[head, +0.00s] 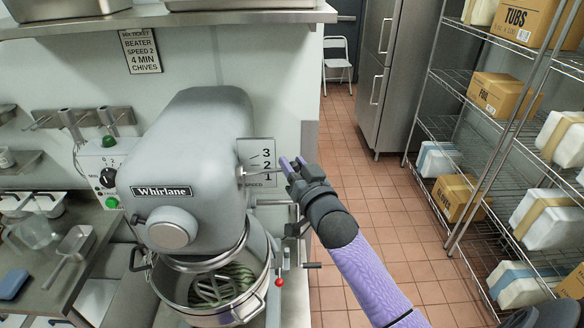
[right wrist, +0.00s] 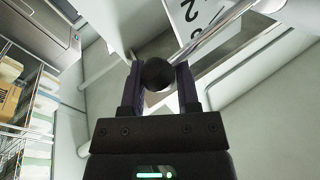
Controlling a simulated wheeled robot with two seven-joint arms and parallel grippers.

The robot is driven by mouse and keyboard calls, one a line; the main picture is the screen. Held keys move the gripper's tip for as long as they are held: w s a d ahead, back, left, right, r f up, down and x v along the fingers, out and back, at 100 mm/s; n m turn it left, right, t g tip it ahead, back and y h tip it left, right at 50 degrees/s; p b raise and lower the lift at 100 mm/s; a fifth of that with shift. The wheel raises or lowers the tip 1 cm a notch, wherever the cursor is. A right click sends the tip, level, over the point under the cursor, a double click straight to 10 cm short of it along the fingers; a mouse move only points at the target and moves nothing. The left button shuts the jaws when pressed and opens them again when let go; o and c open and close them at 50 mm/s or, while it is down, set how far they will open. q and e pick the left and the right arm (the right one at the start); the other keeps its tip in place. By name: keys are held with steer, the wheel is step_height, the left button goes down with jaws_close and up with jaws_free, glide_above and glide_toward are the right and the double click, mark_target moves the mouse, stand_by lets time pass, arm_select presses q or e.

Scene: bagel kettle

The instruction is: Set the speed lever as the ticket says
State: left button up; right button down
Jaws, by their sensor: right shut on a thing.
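The ticket (head: 141,51) on the wall reads beater, speed 2, 4 min, chives. The grey Whirlane mixer (head: 195,150) has a white speed plate (head: 262,150) on its right side, marked 3, 2, 1 from top to bottom. The plate also shows in part in the right wrist view (right wrist: 196,16). The metal speed lever (right wrist: 215,36) ends in a black ball knob (right wrist: 158,74). Which number the lever points at is hard to tell. My left gripper is not in view.
The mixer bowl (head: 252,304) with a beater and green bits stands below the head. A red-knobbed handle (head: 278,282) is on its right. A wire shelf (head: 437,125) with boxes stands at right. The tiled floor (head: 385,215) between is clear.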

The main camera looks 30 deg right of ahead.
step_height(320, 180, down, 2)
steer(key=shift+f+m+b, duration=0.15)
steer(key=shift+m+b, duration=0.25)
steer(key=shift+m, duration=0.3)
steer(key=shift+t, duration=0.3)
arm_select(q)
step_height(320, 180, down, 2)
arm_select(e)
steer(key=shift+r+m+h, duration=0.25)
steer(key=shift+m+h, duration=0.05)
steer(key=c, duration=0.7)
jaws_free()
steer(key=o, duration=0.4)
steer(key=shift+a+r, duration=0.1)
steer(key=shift+a, duration=0.1)
steer(key=shift+d, duration=0.15)
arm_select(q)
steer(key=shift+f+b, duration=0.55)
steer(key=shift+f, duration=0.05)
arm_select(e)
steer(key=v, duration=1)
